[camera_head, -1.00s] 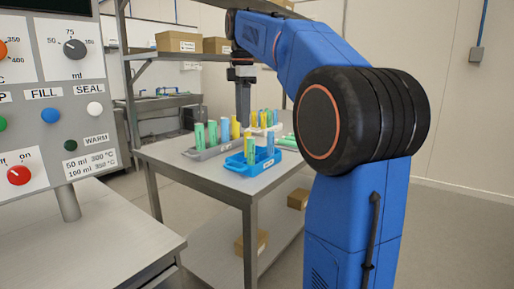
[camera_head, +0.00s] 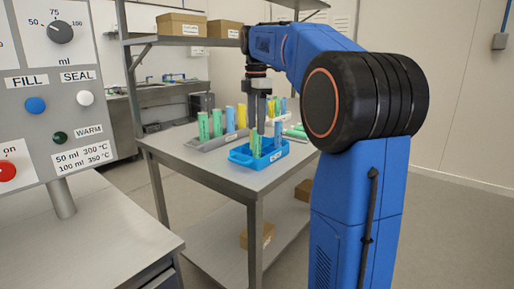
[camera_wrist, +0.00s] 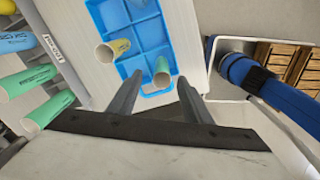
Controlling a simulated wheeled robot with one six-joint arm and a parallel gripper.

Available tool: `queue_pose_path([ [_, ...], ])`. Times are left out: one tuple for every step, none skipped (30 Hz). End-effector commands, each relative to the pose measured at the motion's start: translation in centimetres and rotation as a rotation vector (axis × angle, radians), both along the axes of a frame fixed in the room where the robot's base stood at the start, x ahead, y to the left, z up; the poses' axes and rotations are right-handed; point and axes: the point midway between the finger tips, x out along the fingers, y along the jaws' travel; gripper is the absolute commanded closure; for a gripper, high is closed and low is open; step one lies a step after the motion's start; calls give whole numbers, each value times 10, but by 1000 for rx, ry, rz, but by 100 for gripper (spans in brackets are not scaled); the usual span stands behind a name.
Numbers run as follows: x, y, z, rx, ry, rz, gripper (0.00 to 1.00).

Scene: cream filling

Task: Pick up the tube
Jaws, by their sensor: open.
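A blue tray (camera_head: 241,158) stands on the steel table and holds upright tubes. A green tube (camera_head: 257,146) and a blue tube (camera_head: 278,134) show in it in the head view. In the wrist view, the blue tray (camera_wrist: 147,30) holds a yellow tube (camera_wrist: 119,47) and a green tube (camera_wrist: 162,71). My gripper (camera_head: 262,127) points down over the tray in the head view. In the wrist view, my gripper (camera_wrist: 161,77) is open, with the green tube's end lying between its fingertips. The yellow tube is outside the left finger. I cannot tell how far the fingers are from the green tube.
A grey rack (camera_head: 214,143) with green, blue and yellow tubes stands left of the tray. More tubes lie behind on the right. A control panel (camera_head: 60,105) is at the left. Boxes (camera_head: 181,25) sit on the shelf behind. The table's front left is clear.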

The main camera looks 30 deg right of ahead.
Motion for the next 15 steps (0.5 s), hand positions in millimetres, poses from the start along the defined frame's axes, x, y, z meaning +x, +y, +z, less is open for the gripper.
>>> queue_pose_path([
  [0,0,-7,0,2,0,55],
  [0,0,-10,0,2,0,55],
  [0,0,-14,0,1,0,55],
  [0,0,-16,0,1,0,55],
  [0,0,-18,0,1,0,55],
  [0,0,-19,0,1,0,55],
  [0,0,-20,0,1,0,55],
  [0,0,-22,0,1,0,55],
  [0,0,-24,0,0,0,55],
  [-1,0,-26,0,0,0,55],
  [-1,0,-29,0,1,0,55],
  [-2,0,-35,0,3,0,55],
  [-2,0,-39,0,2,0,55],
  [-3,0,-43,0,2,0,55],
  [-4,-1,-49,0,3,0,55],
])
